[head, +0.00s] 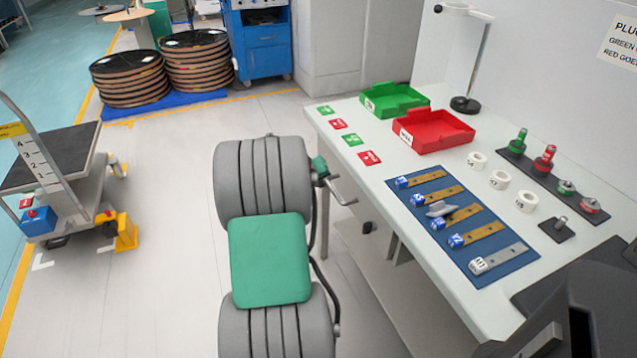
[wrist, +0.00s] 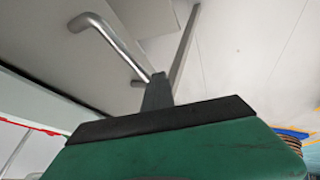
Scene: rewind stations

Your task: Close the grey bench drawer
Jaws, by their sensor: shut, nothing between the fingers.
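A silver bar handle (head: 342,190) shows at the left edge of the bench in the head view. In the wrist view the bar handle (wrist: 112,45) runs diagonally in front of a pale grey surface, and its near end meets or passes behind my fingers. My gripper (wrist: 157,80) is shut and empty, right at that end of the handle; I cannot tell whether it touches. In the head view my gripper (head: 321,168) is a small green and dark shape beside the handle. The drawer body is mostly hidden under the bench top, so how far it stands open is unclear.
The white bench (head: 375,180) carries a green tray (head: 394,98), a red tray (head: 433,130) and a blue mat (head: 462,225) with tagged strips. A cart (head: 60,160) stands at the left. Clear floor (head: 170,200) lies between the cart and my arm.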

